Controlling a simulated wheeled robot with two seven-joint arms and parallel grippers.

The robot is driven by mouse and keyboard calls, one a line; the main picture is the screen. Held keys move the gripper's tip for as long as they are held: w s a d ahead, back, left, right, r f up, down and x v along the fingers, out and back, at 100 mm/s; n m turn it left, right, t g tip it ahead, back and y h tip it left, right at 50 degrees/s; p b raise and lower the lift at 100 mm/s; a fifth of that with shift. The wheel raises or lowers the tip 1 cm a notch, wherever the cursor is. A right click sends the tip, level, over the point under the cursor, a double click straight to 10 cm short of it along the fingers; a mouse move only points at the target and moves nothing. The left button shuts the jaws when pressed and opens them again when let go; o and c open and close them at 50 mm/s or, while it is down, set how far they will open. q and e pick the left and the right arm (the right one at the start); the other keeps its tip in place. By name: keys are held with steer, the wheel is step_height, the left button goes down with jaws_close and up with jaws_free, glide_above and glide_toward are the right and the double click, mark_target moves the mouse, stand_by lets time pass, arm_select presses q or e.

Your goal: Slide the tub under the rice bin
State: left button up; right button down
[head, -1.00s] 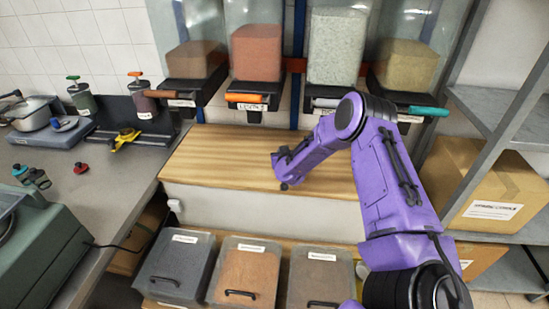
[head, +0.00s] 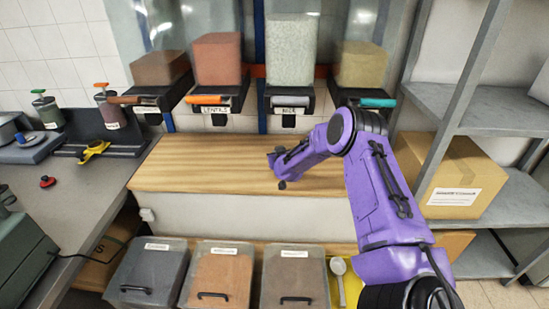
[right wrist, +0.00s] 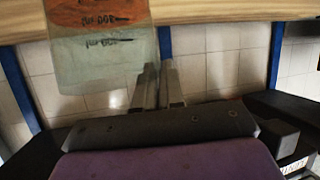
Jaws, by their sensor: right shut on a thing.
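The rice bin (head: 292,50) is the clear dispenser with pale grain, third from the left, with a grey handle and a "RICE" label. In the right wrist view, which looks upside down, a translucent tub (right wrist: 105,68) with orange contents and handwriting stands at the wooden counter. I cannot make out the tub in the head view; my right arm seems to hide it. My left gripper is out of view.
The wooden counter (head: 200,165) is clear left of my gripper. Other dispensers, including the lentil bin (head: 217,60), hang in the same row. Lidded bins (head: 222,275) stand below in front. A metal rack (head: 480,110) with a cardboard box (head: 455,180) is at right.

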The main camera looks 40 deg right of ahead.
steer(key=shift+a+f, duration=0.1)
steer(key=shift+w+a, duration=0.1)
steer(key=shift+w, duration=0.05)
steer(key=c, duration=1.2)
jaws_free()
steer(key=shift+w+f, duration=0.1)
steer(key=shift+w, duration=0.1)
steer(key=shift+o, duration=0.2)
steer(key=v, duration=1)
steer(key=shift+s+a+b, duration=0.2)
steer(key=shift+b, duration=0.25)
